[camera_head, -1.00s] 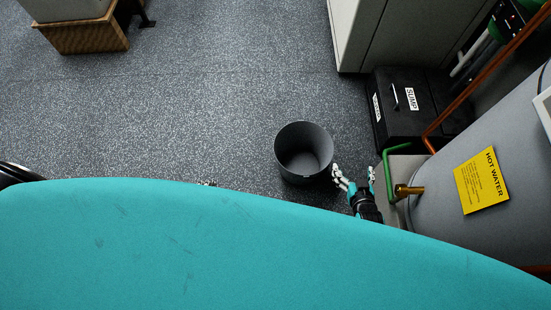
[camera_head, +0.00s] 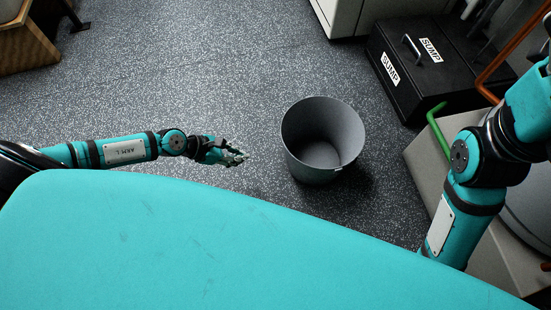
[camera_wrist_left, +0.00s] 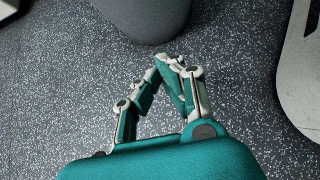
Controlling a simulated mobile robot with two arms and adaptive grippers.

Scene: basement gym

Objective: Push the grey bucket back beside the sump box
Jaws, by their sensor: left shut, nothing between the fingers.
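The grey bucket (camera_head: 322,140) stands upright on the speckled floor in the head view, its open top facing me. The black sump box (camera_head: 432,78), with white SUMP labels, is up and to the right of it, with bare floor between them. My left gripper (camera_head: 238,155) is shut and empty, to the left of the bucket and apart from it. In the left wrist view, the closed fingertips (camera_wrist_left: 172,62) point toward the bucket's lower part (camera_wrist_left: 145,15) at the top edge. My right arm shows at the right, but its gripper is hidden.
A pale cabinet (camera_head: 345,15) stands behind the bucket, left of the sump box. A pale plinth (camera_head: 425,165) and copper pipe (camera_head: 497,68) are at the right. A wooden piece (camera_head: 25,45) is at the far left. The floor left of the bucket is open.

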